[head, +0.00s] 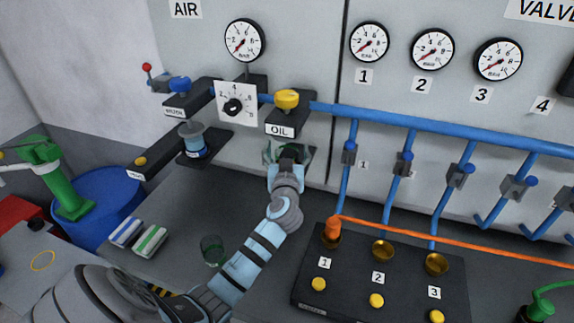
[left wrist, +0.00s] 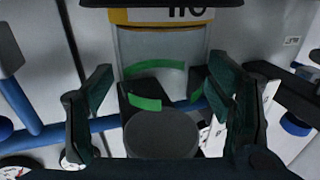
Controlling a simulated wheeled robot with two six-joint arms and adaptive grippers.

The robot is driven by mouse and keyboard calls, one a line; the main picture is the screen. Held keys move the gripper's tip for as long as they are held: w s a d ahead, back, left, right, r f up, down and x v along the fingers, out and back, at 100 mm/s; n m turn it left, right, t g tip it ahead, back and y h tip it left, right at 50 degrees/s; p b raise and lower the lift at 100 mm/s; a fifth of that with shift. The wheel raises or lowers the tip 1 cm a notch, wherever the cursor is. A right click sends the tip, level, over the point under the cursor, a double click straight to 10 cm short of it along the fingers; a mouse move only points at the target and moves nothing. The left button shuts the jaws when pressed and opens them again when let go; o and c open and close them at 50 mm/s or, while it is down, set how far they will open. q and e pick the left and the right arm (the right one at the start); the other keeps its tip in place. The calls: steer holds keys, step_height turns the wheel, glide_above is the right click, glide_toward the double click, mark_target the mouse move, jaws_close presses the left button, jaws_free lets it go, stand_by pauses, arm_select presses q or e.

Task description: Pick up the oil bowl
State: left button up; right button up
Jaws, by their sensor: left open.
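The oil bowl is a clear, cylindrical bowl with green bands and a dark round end. It fills the upper middle of the left wrist view (left wrist: 150,58), hanging below the OIL unit, whose label shows upside down there. In the head view the bowl sits under the OIL unit (head: 280,130) with its yellow knob, mostly hidden by my left gripper (head: 289,152). In the left wrist view my left gripper (left wrist: 165,105) is open, its two dark green fingers on either side of the bowl's dark end. Gaps show beside the bowl. My right gripper is not in view.
A greenish glass (head: 212,250) stands on the bench left of my left arm. A black panel (head: 340,262) with brass cups and yellow buttons lies to the right. Blue pipes (head: 440,122) run along the wall. A blue-topped unit (head: 192,138) is left of the OIL unit.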

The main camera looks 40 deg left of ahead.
arm_select(q)
steer(key=shift+s, duration=0.15)
steer(key=shift+c, duration=1)
steer(key=c, duration=1.5)
steer(key=shift+r, duration=0.1)
